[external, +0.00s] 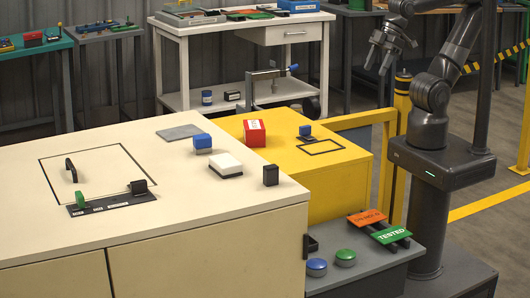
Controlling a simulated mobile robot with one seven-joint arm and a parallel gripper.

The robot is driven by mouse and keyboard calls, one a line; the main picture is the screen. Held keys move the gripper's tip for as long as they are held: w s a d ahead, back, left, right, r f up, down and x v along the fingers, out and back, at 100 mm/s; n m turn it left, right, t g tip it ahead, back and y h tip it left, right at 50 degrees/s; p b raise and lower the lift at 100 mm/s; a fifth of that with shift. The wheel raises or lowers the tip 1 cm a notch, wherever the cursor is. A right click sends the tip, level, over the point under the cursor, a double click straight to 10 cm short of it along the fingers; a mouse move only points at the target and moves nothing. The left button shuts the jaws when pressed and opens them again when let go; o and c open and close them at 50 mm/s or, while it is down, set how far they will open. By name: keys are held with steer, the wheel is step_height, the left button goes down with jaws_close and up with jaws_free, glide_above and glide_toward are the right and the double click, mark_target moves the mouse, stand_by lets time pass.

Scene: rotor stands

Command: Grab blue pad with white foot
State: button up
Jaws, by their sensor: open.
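A blue block-shaped pad (202,140) with a pale grey-white foot under it stands upright on the cream cabinet top (110,228), near its back right edge. My gripper (378,67) is raised at the upper right, open and empty, pointing down. It is far from the pad, to its right and higher in the picture. Nothing hides the pad.
Near the pad are a white block with dark base (225,165), a black block (271,175) and a grey plate (179,132). A red block (254,133) and a smaller blue piece (305,130) stand on the yellow cabinet (340,180). A yellow rail (362,120) stands beside my arm.

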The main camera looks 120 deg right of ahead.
steer(key=w+r, duration=0.6)
steer(key=w, duration=0.6)
steer(key=m+g, duration=0.1)
steer(key=m, duration=0.1)
glide_above(207, 135)
steer(key=s, duration=0.4)
step_height(207, 135, down, 10)
steer(key=shift+h, duration=0.3)
steer(key=x, duration=1)
steer(key=shift+w+a, duration=0.25)
steer(key=shift+a, duration=0.1)
steer(key=shift+r, duration=0.1)
steer(key=c, duration=1.1)
